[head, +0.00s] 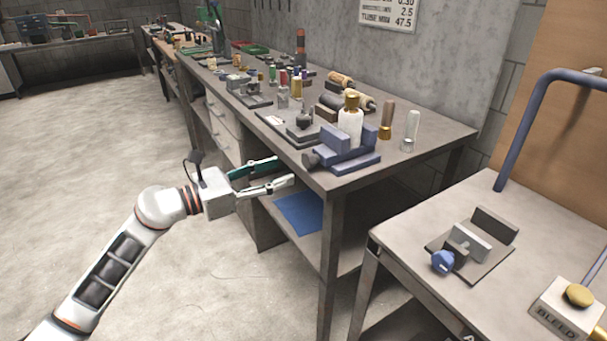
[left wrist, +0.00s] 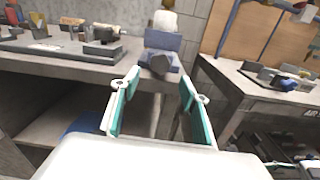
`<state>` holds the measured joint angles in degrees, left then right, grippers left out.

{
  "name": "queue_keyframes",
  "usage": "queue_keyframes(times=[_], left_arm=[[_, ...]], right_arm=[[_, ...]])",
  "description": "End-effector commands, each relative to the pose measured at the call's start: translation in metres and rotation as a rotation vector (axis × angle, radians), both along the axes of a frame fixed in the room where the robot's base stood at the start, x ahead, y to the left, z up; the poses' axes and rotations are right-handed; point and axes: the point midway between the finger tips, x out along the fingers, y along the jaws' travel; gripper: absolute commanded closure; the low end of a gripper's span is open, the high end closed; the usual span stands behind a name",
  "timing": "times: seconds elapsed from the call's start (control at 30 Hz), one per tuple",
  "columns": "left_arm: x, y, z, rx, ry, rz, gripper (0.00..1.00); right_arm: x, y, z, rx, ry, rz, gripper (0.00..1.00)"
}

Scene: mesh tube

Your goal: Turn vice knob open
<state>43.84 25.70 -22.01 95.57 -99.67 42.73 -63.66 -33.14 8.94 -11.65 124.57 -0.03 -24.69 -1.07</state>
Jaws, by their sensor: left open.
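A blue vice (head: 342,152) stands at the near corner of the long workbench, with a dark round knob (head: 311,159) on its front. A white bottle with a gold cap (head: 350,122) stands at its jaws. In the left wrist view the vice (left wrist: 164,41) and its knob (left wrist: 160,62) are straight ahead, beyond the fingers. A second, small grey vice (head: 472,242) with a blue knob (head: 443,261) is on the right table. My left gripper (head: 284,171) is open and empty, in front of the bench edge and short of the blue vice; its fingers (left wrist: 160,82) point towards it. My right gripper does not show.
The long workbench (head: 440,130) carries several bottles, rolls and metal parts behind the vice. A blue sheet (head: 299,212) lies on its lower shelf. The right table (head: 400,227) has a blue bent rail (head: 524,120) and a "BLEED" block (head: 565,318). Open floor lies left.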

Motion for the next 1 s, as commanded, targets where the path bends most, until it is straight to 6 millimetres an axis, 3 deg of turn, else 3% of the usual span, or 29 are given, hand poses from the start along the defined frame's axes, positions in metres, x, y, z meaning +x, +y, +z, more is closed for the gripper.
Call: queue_keyframes(times=[0.5, 0.9, 1.0], left_arm=[[0.039, -0.055, 0.002, -0.001, -0.002, 0.0, 0.55], [0.044, -0.062, 0.003, 0.001, -0.003, 0.0, 0.55], [0.044, -0.061, 0.003, 0.001, -0.003, 0.0, 0.79]], right_arm=[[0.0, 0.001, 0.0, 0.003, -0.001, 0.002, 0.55], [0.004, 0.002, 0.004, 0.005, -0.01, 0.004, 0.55], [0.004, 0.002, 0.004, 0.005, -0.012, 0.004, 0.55]])
